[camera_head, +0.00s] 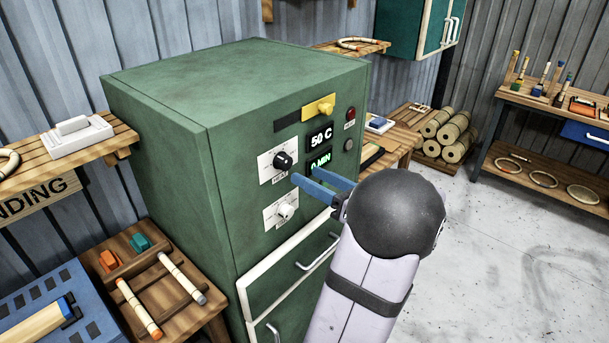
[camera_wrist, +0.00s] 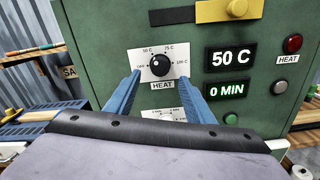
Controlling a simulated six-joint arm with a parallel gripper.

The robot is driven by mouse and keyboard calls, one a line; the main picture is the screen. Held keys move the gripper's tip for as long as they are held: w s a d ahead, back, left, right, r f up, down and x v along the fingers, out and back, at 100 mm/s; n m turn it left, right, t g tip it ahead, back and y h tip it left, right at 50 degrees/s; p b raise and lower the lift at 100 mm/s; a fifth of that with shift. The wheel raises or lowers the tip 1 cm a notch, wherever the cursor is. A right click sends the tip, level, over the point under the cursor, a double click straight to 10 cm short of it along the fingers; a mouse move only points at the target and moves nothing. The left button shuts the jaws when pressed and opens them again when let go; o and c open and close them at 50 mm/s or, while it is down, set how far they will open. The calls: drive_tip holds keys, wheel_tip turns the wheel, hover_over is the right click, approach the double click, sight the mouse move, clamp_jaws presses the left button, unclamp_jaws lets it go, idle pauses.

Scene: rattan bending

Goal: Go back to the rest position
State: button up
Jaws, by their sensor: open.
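My gripper (camera_head: 322,188) is in front of the green cabinet's control panel, its two blue fingers pointing at the panel. In the wrist view the gripper (camera_wrist: 161,92) is open, with the fingers apart to either side below the black heat knob (camera_wrist: 160,64). Nothing is between them. The heat knob also shows in the head view (camera_head: 283,161). A display (camera_wrist: 231,59) reads 50 C and a green one (camera_wrist: 229,89) reads 0 MIN. A lower white knob (camera_head: 285,211) is partly hidden by my gripper in the wrist view.
The green cabinet (camera_head: 165,130) has a yellow slider (camera_head: 319,107), a dark red lamp (camera_head: 351,113) and drawers below. Left are a wooden shelf (camera_head: 105,148) and a rack with rods (camera_head: 180,279). A workbench (camera_head: 545,105) stands far right. Open floor (camera_head: 500,270) lies right of my arm.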

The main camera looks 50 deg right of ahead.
drive_tip(key=s+a+f+n+g+y, duration=0.1)
drive_tip(key=s+a+f+n+g, duration=0.2)
drive_tip(key=f, duration=0.4)
drive_tip(key=s+a+f+n+g, duration=0.1)
drive_tip(key=f+n+g, duration=0.2)
drive_tip(key=f+n, duration=0.25)
drive_tip(key=s+a+f+n+g+y, duration=0.2)
drive_tip(key=s+a+f+n+g, duration=0.7)
drive_tip(key=s+a+f+n, duration=0.25)
drive_tip(key=w+a+r+n+g+h, duration=0.1)
drive_tip(key=w+a+n, duration=0.3)
drive_tip(key=a+n, duration=0.5)
drive_tip(key=w+a+r+n+g+h, duration=0.2)
drive_tip(key=w+a+n, duration=0.2)
drive_tip(key=a+n, duration=0.6)
drive_tip(key=shift+a, duration=0.25)
